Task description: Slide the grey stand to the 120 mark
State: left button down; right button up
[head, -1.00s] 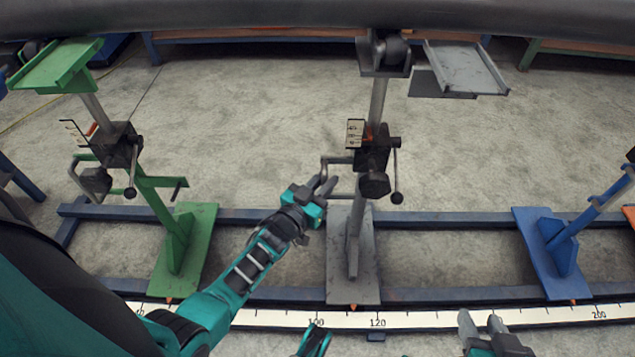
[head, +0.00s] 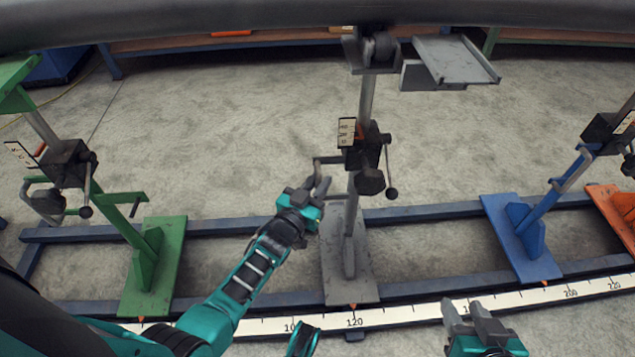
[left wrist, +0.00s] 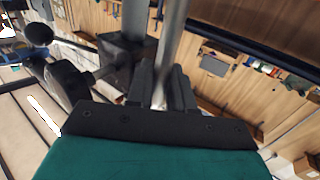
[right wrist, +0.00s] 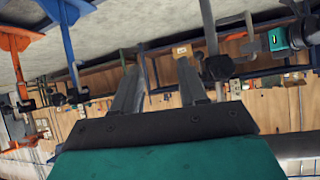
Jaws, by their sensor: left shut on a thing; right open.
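The grey stand (head: 348,262) stands upright on the blue rails in the head view. The orange pointer (head: 353,306) at its foot lines up closely with the 120 mark (head: 354,321) on the white scale. My left gripper (head: 318,189) is at the left side of the stand's post, just below its crank handle. It is shut on a grey bar of the stand, which shows between the fingers in the left wrist view (left wrist: 166,60); the exact contact is partly hidden. My right gripper (head: 463,311) is open and empty, near the scale to the right.
A green stand (head: 153,265) is on the rails to the left, a blue stand (head: 521,238) to the right, and an orange stand (head: 612,212) beyond it. A large dark pipe (head: 250,22) crosses above. The rails beside the grey stand's foot are clear.

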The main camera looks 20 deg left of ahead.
pick_arm(q)
jog(key=c, duration=1.2)
grip_release()
jog(key=shift+d, duration=0.1)
jog(key=shift+o, duration=0.2)
jog(key=shift+s, duration=0.35)
jog(key=s+a+p, duration=0.1)
jog(key=s+p, duration=0.2)
jog(key=s, duration=0.9)
jog(key=shift+a, duration=0.35)
